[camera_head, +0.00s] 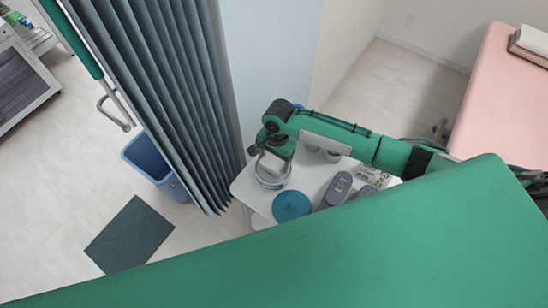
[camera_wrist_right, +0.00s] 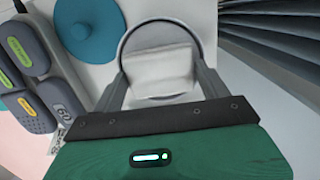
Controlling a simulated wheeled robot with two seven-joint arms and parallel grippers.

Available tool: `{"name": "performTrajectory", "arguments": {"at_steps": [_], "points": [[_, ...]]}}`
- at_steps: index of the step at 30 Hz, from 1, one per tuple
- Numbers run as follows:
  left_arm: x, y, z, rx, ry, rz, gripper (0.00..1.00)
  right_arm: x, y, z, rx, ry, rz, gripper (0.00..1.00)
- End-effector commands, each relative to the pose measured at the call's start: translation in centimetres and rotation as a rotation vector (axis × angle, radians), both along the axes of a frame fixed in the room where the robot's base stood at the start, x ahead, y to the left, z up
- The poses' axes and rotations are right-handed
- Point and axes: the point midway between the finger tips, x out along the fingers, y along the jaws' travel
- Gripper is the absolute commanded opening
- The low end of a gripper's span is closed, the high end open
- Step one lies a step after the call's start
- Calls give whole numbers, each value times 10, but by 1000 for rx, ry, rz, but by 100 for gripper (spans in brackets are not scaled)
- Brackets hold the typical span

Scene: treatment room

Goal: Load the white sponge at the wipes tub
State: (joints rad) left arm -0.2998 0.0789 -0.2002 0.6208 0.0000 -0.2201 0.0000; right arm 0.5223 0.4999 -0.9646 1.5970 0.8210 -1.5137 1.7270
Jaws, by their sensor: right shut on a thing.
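My right gripper (camera_head: 272,166) is over the wipes tub (camera_head: 272,184), a round clear-and-grey container at the left end of the white cart. In the right wrist view, the gripper (camera_wrist_right: 160,78) is shut on the white sponge (camera_wrist_right: 160,68), a pale block between its two fingers. The tub's dark round rim (camera_wrist_right: 158,22) shows around the sponge's far side. How deep the sponge sits relative to the rim is hard to tell. In the head view the sponge is hidden by the gripper. My left gripper is not in view.
A teal round lid (camera_head: 292,206) lies on the cart (camera_head: 243,187) beside the tub. A pleated curtain (camera_head: 178,90) and blue bin (camera_head: 152,160) stand left of the cart.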

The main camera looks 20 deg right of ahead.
Motion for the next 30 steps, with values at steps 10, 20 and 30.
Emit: {"name": "performTrajectory", "arguments": {"at_steps": [10,20,30], "points": [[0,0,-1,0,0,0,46,0,0,-4,0,0,0,58],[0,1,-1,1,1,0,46,0,0,-8,1,0,0,58],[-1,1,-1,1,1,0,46,0,0,-9,1,-1,0,58]]}}
